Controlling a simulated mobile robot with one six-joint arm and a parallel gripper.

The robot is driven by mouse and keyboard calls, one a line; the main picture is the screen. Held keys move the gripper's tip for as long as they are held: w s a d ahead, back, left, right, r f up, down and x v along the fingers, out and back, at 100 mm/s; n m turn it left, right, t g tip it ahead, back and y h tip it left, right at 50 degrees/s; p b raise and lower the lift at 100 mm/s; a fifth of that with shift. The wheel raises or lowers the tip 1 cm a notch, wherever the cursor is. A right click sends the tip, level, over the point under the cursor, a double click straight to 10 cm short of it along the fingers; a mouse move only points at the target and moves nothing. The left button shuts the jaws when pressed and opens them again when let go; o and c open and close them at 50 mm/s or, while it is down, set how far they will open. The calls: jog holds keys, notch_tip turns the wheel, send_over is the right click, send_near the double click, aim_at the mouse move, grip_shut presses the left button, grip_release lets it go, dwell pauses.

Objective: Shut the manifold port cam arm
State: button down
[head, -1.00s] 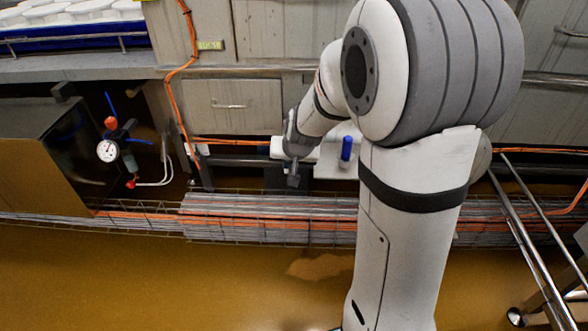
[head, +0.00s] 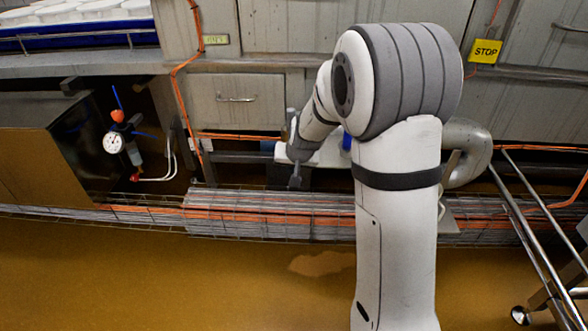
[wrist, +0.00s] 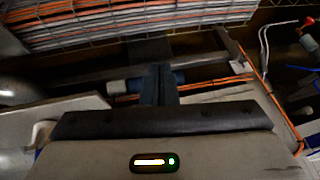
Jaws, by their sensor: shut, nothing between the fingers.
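My gripper (head: 295,178) is shut and empty, in front of the low opening under the counter. In the wrist view its fingers (wrist: 158,78) point up the picture, in front of a pipe piece with blue and pale sections (wrist: 150,83); touching or apart I cannot tell. A blue upright part (head: 346,141) stands by a white block (head: 325,152), mostly hidden behind my arm. Left of them is a fitting with a dial gauge (head: 114,143), a red knob and thin blue levers (head: 118,97). Which part is the port cam arm I cannot tell for sure.
A wire cable tray (head: 270,215) runs low across the front. An orange hose (head: 180,90) hangs down the cabinet. A metal-sided box (head: 85,145) stands left, and a steel-rail trolley (head: 520,225) right. The brown floor (head: 180,280) in front is clear.

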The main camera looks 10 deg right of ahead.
jog(key=shift+w+f, duration=0.35)
jog(key=shift+f, duration=0.1)
dwell(0.6)
